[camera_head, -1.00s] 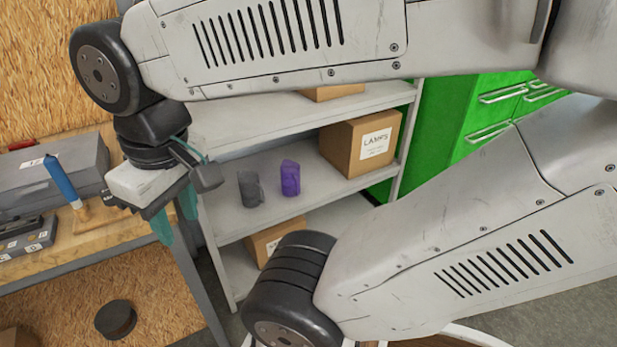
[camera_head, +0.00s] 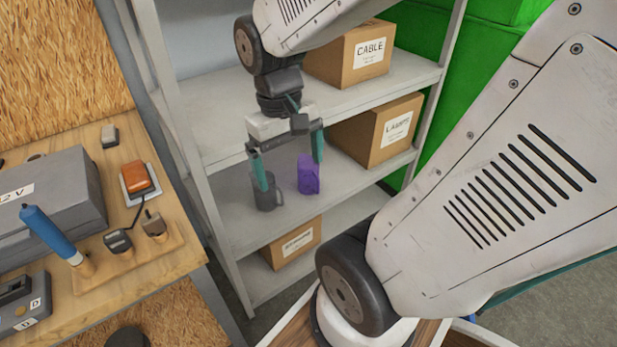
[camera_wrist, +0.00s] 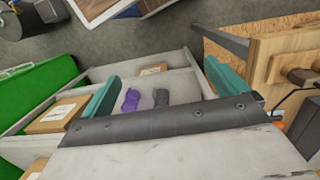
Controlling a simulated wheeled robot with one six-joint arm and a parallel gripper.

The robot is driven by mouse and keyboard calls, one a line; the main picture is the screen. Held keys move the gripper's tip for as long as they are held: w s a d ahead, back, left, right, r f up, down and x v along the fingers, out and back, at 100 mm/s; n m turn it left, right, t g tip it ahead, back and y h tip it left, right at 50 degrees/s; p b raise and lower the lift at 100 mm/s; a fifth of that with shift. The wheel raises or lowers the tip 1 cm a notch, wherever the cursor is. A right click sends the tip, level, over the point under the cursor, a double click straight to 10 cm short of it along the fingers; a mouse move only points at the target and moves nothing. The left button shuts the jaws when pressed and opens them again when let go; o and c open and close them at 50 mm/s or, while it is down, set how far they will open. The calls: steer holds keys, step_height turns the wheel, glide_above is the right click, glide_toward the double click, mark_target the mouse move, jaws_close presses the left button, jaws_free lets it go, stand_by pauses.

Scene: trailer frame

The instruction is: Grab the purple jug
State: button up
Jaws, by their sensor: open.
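The purple jug (camera_head: 308,175) stands upright on the middle shelf, to the right of a dark grey jug (camera_head: 265,192). My gripper (camera_head: 291,172) is open and empty, with teal fingers pointing down in front of the shelf. In the head view its left finger overlaps the grey jug and its right finger is close beside the top of the purple jug. In the wrist view the purple jug (camera_wrist: 131,100) and the grey jug (camera_wrist: 161,97) both show between the spread fingers, beyond the dark bar of my gripper. Whether a finger touches either jug cannot be told.
A grey shelf unit (camera_head: 215,120) holds cardboard boxes: one marked CABLE (camera_head: 355,55) above, another (camera_head: 378,130) right of the purple jug, one below (camera_head: 292,243). A wooden workbench (camera_head: 190,252) with tools stands at left. A green cabinet (camera_head: 490,60) is at right.

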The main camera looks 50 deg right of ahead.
steer(key=w+d+f+m, duration=0.1)
steer(key=w+d+f, duration=0.2)
steer(key=d+f, duration=0.45)
steer(key=w+d+f+m, duration=0.1)
steer(key=w+d+f, duration=0.1)
steer(key=d+f, duration=0.6)
steer(key=t+h, duration=0.5)
steer(key=t, duration=0.9)
glide_toward(311, 167)
steer(key=s+a+r, duration=0.1)
steer(key=a+r, duration=0.3)
steer(key=x, duration=0.7)
steer(key=shift+s+d, duration=0.1)
steer(key=shift+d, duration=0.25)
steer(key=shift+c, duration=0.4)
steer(key=c, duration=1.3)
steer(key=shift+o, duration=0.2)
